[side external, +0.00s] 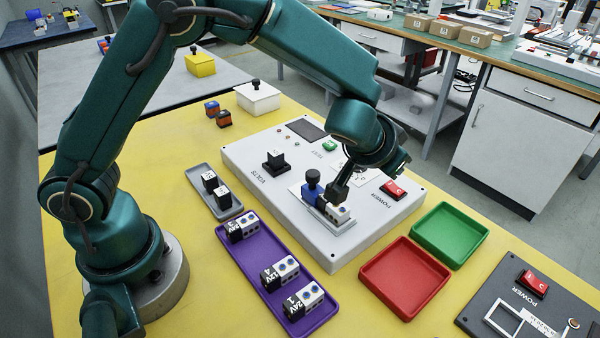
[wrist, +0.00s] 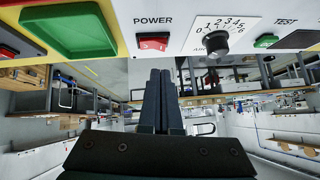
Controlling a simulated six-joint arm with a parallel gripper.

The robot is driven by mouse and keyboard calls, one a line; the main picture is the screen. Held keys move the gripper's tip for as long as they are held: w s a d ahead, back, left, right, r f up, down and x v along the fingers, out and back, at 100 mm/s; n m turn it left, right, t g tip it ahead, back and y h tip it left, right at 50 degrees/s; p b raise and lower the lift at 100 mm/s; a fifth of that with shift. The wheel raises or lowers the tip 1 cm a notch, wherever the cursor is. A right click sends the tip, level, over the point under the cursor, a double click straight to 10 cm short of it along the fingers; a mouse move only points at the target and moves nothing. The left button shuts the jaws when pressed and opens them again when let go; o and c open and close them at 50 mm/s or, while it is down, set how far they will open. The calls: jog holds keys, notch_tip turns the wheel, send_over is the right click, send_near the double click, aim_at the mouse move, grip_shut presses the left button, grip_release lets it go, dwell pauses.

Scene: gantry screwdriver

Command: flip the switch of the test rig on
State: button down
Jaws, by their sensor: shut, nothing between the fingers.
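My gripper (side external: 338,194) is shut and empty, pointing down above the rig, left of the switch in the side view. The closed fingers also show in the wrist view (wrist: 160,75). No contact with the switch is visible.
A fixture with a blue-and-white module (side external: 340,213) stands close by my fingers. A black knob (wrist: 215,42) and green TEST button (wrist: 266,41) neighbour the switch. Red (side external: 382,297) and green (side external: 432,250) trays lie in front. A dark panel (side external: 490,310) carries another POWER switch.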

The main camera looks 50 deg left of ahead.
aim_at(385, 194)
jog(key=shift+a+f, duration=0.2)
jog(key=shift+f, duration=1.1)
jog(key=shift+a+f+h, duration=0.2)
jog(key=shift+f+h, duration=0.1)
jog(key=shift+d, duration=0.2)
jog(key=shift+d+r, duration=0.15)
jog(key=shift+d, duration=0.5)
